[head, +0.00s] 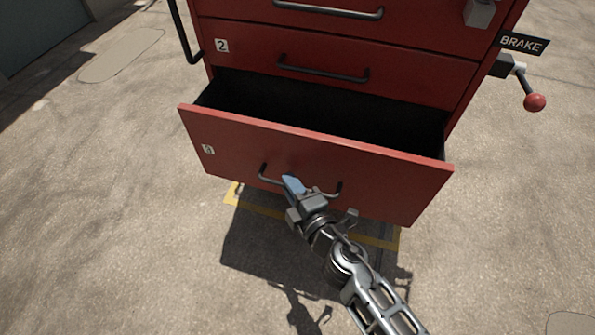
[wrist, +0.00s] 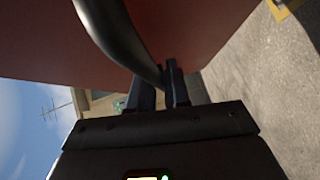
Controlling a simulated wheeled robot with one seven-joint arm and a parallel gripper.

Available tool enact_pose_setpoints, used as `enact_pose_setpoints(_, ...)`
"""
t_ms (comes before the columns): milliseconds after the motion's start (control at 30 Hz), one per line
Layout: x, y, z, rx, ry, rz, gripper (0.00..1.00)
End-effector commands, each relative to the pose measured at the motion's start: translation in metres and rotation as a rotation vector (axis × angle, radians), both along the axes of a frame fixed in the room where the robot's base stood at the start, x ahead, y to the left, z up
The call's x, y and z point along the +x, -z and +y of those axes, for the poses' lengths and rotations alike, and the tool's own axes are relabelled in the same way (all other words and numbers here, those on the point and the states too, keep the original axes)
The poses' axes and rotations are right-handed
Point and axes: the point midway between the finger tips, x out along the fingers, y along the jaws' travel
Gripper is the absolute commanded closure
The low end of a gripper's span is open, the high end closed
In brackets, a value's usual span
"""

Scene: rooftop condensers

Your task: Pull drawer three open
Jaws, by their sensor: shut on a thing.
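Drawer three (head: 318,163) is the lowest drawer of the red cabinet in the head view. It stands well open, and its dark inside (head: 320,112) shows empty where visible. Its bar handle (head: 264,176) is on the front panel. My gripper (head: 293,187) is at the middle of that handle and shut on it. In the wrist view the handle (wrist: 115,38) curves down to my gripper's fingers (wrist: 160,88), with the red drawer front beside it. Part of the handle is hidden behind the gripper in the head view.
Drawer two (head: 340,66) above is shut. A brake lever with a red knob (head: 535,103) sticks out at the cabinet's right, beside a BRAKE sign (head: 523,44). Yellow floor marking (head: 262,210) shows under the drawer. The concrete around is clear.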

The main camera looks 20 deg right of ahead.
Motion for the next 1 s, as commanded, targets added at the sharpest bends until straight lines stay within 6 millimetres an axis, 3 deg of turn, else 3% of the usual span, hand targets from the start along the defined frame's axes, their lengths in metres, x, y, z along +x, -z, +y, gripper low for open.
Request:
enact_pose_setpoints(400, -0.039, 0.003, 0.028, 0.002, 0.0, 0.002, 1.0)
enact_pose_setpoints(900, -0.043, 0.001, 0.031, 0.0, 0.001, 0.002, 1.0)
enact_pose_setpoints(933, -0.043, 0.001, 0.031, 0.0, 0.001, 0.002, 0.8)
enact_pose_setpoints(1000, -0.043, 0.001, 0.031, 0.0, 0.001, 0.002, 0.73)
